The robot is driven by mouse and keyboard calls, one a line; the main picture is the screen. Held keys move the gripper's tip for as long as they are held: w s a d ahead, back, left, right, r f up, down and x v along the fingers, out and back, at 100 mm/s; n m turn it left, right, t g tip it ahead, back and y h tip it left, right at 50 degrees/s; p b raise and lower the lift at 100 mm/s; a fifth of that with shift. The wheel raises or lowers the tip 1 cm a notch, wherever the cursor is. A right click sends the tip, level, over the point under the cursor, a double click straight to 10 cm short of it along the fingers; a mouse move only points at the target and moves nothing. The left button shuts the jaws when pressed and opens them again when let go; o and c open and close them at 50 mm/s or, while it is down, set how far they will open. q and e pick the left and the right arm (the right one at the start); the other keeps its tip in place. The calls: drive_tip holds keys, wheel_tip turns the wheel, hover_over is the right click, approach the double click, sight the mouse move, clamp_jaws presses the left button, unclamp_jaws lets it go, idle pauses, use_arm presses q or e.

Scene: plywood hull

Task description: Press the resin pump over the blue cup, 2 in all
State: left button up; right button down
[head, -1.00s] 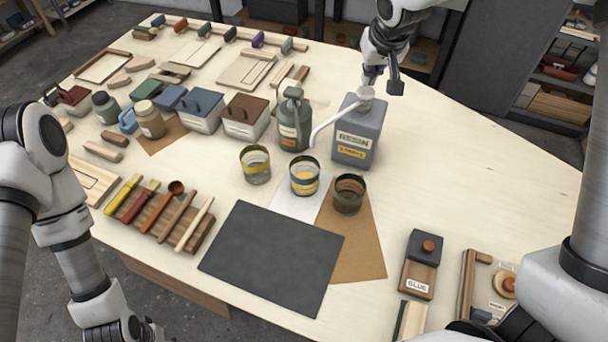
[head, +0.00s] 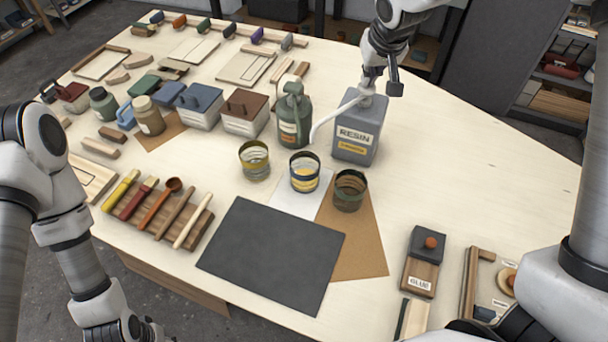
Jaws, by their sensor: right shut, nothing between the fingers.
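The grey resin bottle (head: 358,128) stands upright at the back of the table. Its white pump spout (head: 338,112) reaches left and bends down, its tip above the middle cup. That cup, with a dark blue rim (head: 305,172), holds some yellow stuff at the bottom. My right gripper (head: 368,84) is shut and empty, pointing down at the pump top. It partly hides the pump top, and I cannot tell for sure whether it touches.
A cup with a yellow rim (head: 254,161) and one with a green rim (head: 349,191) flank the middle cup. A green pump bottle (head: 293,118) stands left of the resin bottle. A dark mat (head: 270,256) lies in front. The table's right side is largely clear.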

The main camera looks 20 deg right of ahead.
drive_tip(key=shift+f+b, duration=0.4)
drive_tip(key=shift+f, duration=0.25)
drive_tip(key=shift+r, duration=0.1)
drive_tip(key=shift+r+p, duration=1.3)
drive_tip(key=shift+r, duration=0.15)
wheel_tip(320, 180, up, 6)
drive_tip(key=p, duration=0.5)
drive_tip(key=shift+f, duration=0.1)
